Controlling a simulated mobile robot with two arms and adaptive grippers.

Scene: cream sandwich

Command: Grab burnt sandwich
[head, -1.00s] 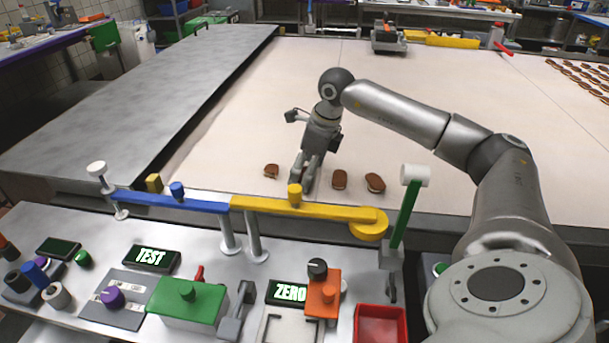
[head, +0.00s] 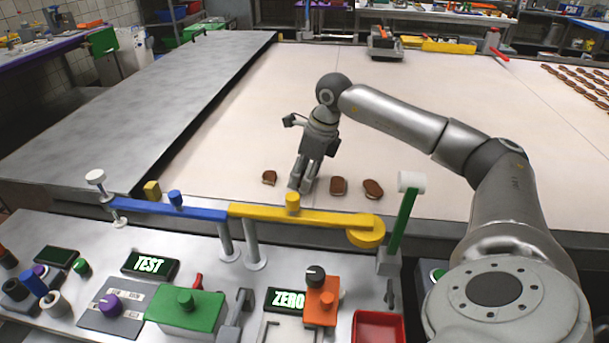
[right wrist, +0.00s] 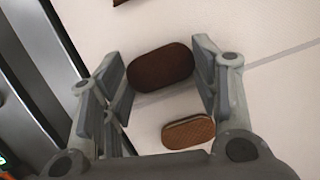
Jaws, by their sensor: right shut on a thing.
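A dark brown sandwich (right wrist: 160,68) sits between the two fingers of my right gripper (right wrist: 158,82) in the right wrist view. The gripper is shut on it. A lighter brown sandwich (right wrist: 188,131) lies below it in that view, apart from the fingers. In the head view my right gripper (head: 302,186) points down low over the front of the pale belt. The fingers hide the held sandwich there. One sandwich (head: 269,177) lies to its left, and two others (head: 338,186) (head: 372,189) lie to its right. My left gripper is not in view.
The pale belt (head: 430,120) is clear behind the gripper, with rows of sandwiches (head: 585,85) at the far right. Blue (head: 150,207) and yellow (head: 325,216) bars and a green post (head: 405,225) stand in front. A control panel with a red tray (head: 378,326) is nearest.

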